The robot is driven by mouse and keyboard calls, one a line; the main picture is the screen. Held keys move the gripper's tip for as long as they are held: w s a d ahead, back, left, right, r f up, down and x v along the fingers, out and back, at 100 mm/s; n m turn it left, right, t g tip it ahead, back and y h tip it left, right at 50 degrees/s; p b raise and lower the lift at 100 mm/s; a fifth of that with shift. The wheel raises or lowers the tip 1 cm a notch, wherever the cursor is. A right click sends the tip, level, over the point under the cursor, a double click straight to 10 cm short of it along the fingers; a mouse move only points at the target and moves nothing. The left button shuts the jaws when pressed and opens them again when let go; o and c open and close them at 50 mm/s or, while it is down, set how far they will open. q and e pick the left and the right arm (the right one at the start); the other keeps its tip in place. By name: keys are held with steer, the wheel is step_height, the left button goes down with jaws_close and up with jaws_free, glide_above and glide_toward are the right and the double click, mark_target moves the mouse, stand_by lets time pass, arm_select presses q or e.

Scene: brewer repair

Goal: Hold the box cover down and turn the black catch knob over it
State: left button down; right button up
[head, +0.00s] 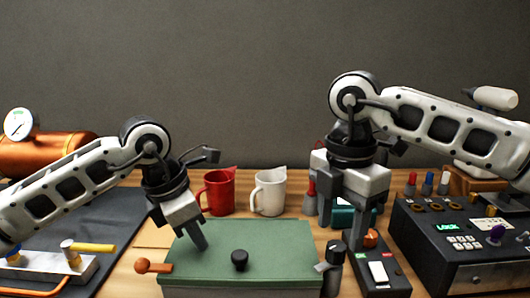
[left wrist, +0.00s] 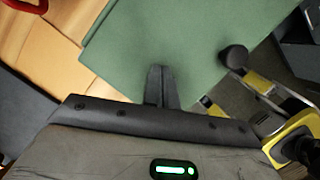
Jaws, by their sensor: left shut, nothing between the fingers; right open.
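The green box cover (head: 215,238) lies flat on the box in the front middle; part of it shows in the left wrist view (left wrist: 190,40). A round black knob (head: 240,260) stands on the cover's middle. Another black knob (head: 335,252) stands at the cover's right edge. A black knob (left wrist: 235,57) also shows in the left wrist view; I cannot tell which one. My left gripper (head: 201,244) is shut and empty, pointing down at the cover's left part; contact is unclear. My right gripper (head: 340,232) is open, its fingers just above the right-edge knob.
An orange knob (head: 142,266) sticks out left of the box. A red mug (head: 218,192) and a white mug (head: 268,192) stand behind it. A switch box (head: 380,274) and a dark control panel (head: 460,245) stand close on the right. A dark mat (head: 110,213) lies left.

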mark_target(337, 245)
steer(key=n, duration=0.6)
steer(key=shift+f, duration=0.1)
steer(key=shift+f, duration=1.55)
